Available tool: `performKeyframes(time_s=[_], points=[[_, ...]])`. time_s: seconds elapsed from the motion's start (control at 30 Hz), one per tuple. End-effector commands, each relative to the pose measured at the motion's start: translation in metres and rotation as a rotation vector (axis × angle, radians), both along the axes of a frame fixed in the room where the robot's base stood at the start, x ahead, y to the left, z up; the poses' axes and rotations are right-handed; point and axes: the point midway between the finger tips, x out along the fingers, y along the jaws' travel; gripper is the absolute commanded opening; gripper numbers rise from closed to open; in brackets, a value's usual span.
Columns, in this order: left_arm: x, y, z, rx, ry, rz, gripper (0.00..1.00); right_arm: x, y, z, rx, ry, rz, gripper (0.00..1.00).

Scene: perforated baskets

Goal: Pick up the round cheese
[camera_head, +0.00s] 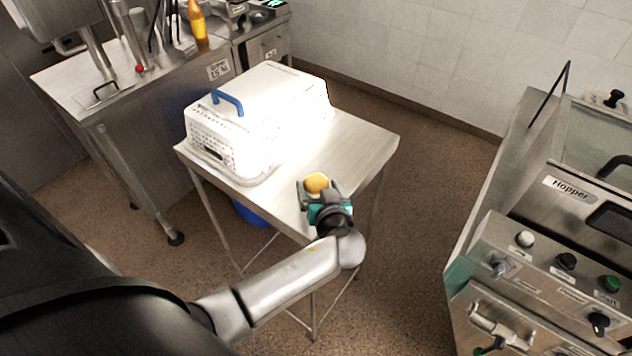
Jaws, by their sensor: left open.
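The round cheese (317,182) is a small yellow-orange disc near the front right part of the steel table (362,142). My left gripper (318,190) reaches over the table's front edge and is open, with its fingers at the cheese. The cheese shows between or just beyond the fingers; I cannot tell whether they touch it. The gripper's body and wrist hide the near side of the cheese. My right gripper is not in view.
A white perforated basket (222,150) with a blue handle (228,101) stands on the table, left of the cheese. A steel counter (75,85) with an orange bottle (197,20) is at the back left. A hopper machine (540,250) stands at the right. The table's right part is clear.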

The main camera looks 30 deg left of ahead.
Motion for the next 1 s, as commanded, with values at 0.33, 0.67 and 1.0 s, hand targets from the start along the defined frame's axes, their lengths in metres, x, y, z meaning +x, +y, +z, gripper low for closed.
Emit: performKeyframes(time_s=[0.33, 0.67, 1.0], points=[[0.0089, 0.0088, -0.0064, 0.0, 0.001, -0.001, 0.87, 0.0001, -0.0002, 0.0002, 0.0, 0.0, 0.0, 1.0], [0.0086, 0.0086, -0.0062, -0.001, 0.002, 0.0, 0.59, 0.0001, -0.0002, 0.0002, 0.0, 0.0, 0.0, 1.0], [0.0086, 0.0084, -0.0063, -0.001, 0.002, 0.0, 0.2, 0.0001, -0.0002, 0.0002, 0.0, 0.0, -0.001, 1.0]])
